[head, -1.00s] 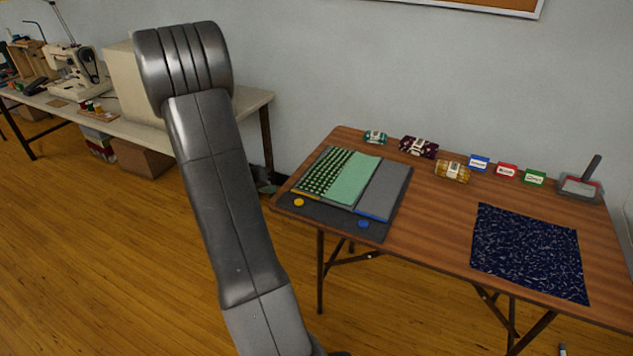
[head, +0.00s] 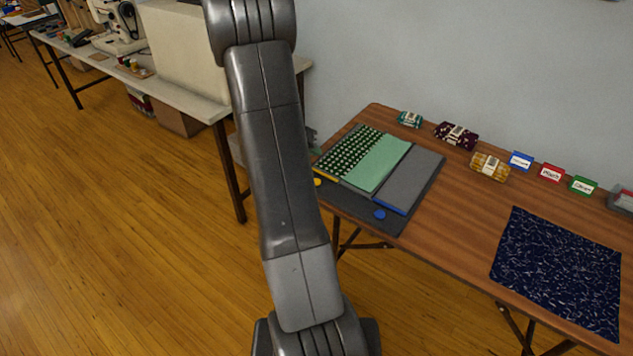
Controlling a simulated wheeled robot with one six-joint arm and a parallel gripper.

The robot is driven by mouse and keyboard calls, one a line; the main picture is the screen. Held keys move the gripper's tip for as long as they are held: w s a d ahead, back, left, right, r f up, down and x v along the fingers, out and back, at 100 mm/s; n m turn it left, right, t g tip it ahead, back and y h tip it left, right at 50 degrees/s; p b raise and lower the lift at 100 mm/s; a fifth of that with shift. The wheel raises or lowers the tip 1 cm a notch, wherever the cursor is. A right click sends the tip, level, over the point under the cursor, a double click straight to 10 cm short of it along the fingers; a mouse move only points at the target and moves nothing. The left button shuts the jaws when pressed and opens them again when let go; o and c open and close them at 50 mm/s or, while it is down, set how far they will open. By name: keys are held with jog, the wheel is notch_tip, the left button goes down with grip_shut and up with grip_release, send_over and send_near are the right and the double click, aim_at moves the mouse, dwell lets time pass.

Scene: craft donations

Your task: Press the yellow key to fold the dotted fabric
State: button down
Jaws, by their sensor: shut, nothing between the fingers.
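The yellow key (head: 318,182) is a small round button at the front left of a dark folding board (head: 349,204) on the wooden table. A blue key (head: 379,214) sits to its right on the same front strip. The dotted fabric (head: 357,148), dark green with light dots, lies on the board's left part. Its plain light green part (head: 382,165) lies over the middle. The grey right panel (head: 422,170) is bare. My arm rises in front, left of the board, and its edge comes close to the yellow key in the picture. My gripper is out of the picture.
On the wooden table (head: 465,220), several rolled fabric bundles (head: 456,135) and blue, red and green label cards (head: 551,172) line the back. A navy patterned cloth (head: 556,265) lies at the right. A long white table (head: 180,78) with a sewing machine (head: 117,25) stands at the left. Wood floor is open at the lower left.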

jog(key=shift+f+b, duration=3.8)
jog(key=shift+f, duration=0.6)
jog(key=shift+f, duration=0.4)
